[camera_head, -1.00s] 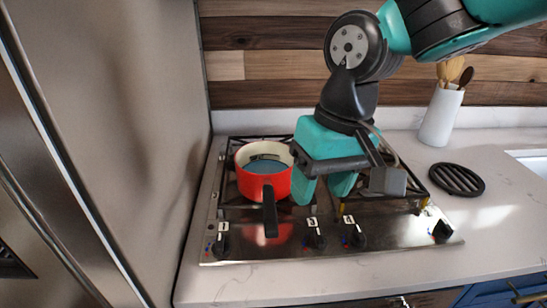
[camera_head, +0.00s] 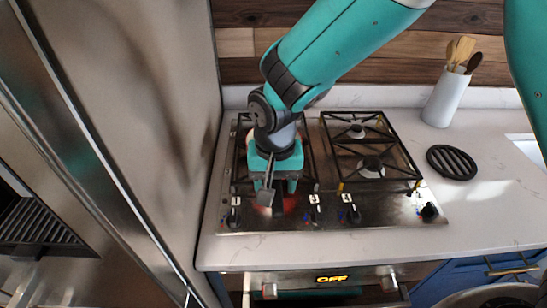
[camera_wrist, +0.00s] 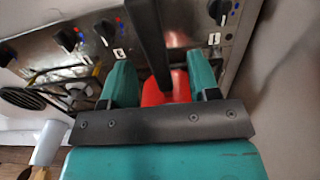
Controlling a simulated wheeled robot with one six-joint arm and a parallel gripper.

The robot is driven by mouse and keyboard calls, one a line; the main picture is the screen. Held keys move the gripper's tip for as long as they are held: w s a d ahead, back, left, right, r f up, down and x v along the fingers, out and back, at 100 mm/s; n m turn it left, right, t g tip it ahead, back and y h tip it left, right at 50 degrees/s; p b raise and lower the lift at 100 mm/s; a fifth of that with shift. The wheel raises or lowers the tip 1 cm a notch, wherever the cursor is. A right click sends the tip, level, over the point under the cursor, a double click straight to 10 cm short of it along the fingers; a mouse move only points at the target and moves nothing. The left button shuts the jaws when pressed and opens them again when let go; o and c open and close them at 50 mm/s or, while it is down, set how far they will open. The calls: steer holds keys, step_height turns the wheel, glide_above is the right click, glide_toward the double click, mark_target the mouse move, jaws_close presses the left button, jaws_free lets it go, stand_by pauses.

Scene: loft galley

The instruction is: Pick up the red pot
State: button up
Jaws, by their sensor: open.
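My gripper (camera_head: 275,187) is over the left front of the stove, pointing down, with its two teal fingers apart. It also shows in the wrist view (camera_wrist: 160,82). The red pot (camera_wrist: 174,88) shows there as a small red patch between the fingers, most of it hidden behind the gripper body. Its black handle (camera_wrist: 148,35) runs up the picture between the fingers, with a gap visible towards the right finger. In the head view my arm and gripper hide nearly all of the pot. Whether a finger touches the handle cannot be told.
The steel stove (camera_head: 400,207) has black knobs along its front edge, close to my gripper. The right burners are empty. A round black trivet (camera_head: 452,162) and a white utensil crock (camera_head: 444,98) stand to the right. A tall steel fridge (camera_head: 150,110) borders the left.

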mark_target(276, 196)
steer(key=shift+w+d+f+p, duration=0.15)
steer(key=shift+f+p, duration=0.55)
steer(key=shift+f, duration=0.7)
steer(key=shift+w+d+f+p, duration=0.1)
steer(key=shift+f+p, duration=0.55)
steer(key=shift+f, duration=0.7)
steer(key=shift+c, duration=0.2)
jaws_close()
